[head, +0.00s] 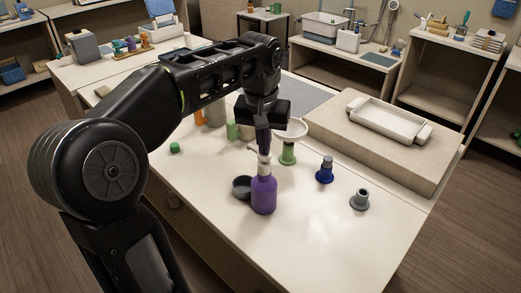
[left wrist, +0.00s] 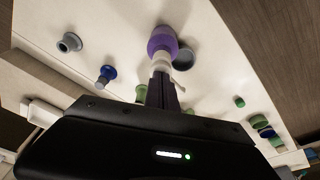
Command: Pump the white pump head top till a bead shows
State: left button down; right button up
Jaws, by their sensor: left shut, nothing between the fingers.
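A purple bottle (head: 263,194) stands upright on the pale table, with a white pump head (head: 264,160) on top. My left gripper (head: 264,150) is shut and empty, pointing straight down directly over the pump head. Its fingertips are at or very near the top of the pump; I cannot tell whether they touch. In the left wrist view, the purple bottle (left wrist: 163,40) and white pump head (left wrist: 161,62) lie just past the shut fingertips (left wrist: 161,78). No bead can be made out at the nozzle. My right gripper is not in view.
A dark grey bowl (head: 242,187) sits close beside the bottle. A green stand with a white dish (head: 288,152), a blue fitting (head: 325,170) and a grey fitting (head: 360,199) stand to the right. A white tray (head: 388,119) lies on a raised board behind. The table front is clear.

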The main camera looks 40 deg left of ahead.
pick_arm(q)
jog(key=shift+r+p, duration=0.8)
jog(key=shift+r, duration=0.35)
jog(key=shift+f, duration=0.2)
jog(key=shift+f+b, duration=1.15)
jog(key=shift+f, duration=0.1)
jog(key=shift+r, duration=0.1)
jog(key=shift+r+p, duration=1.25)
jog(key=shift+r, duration=0.1)
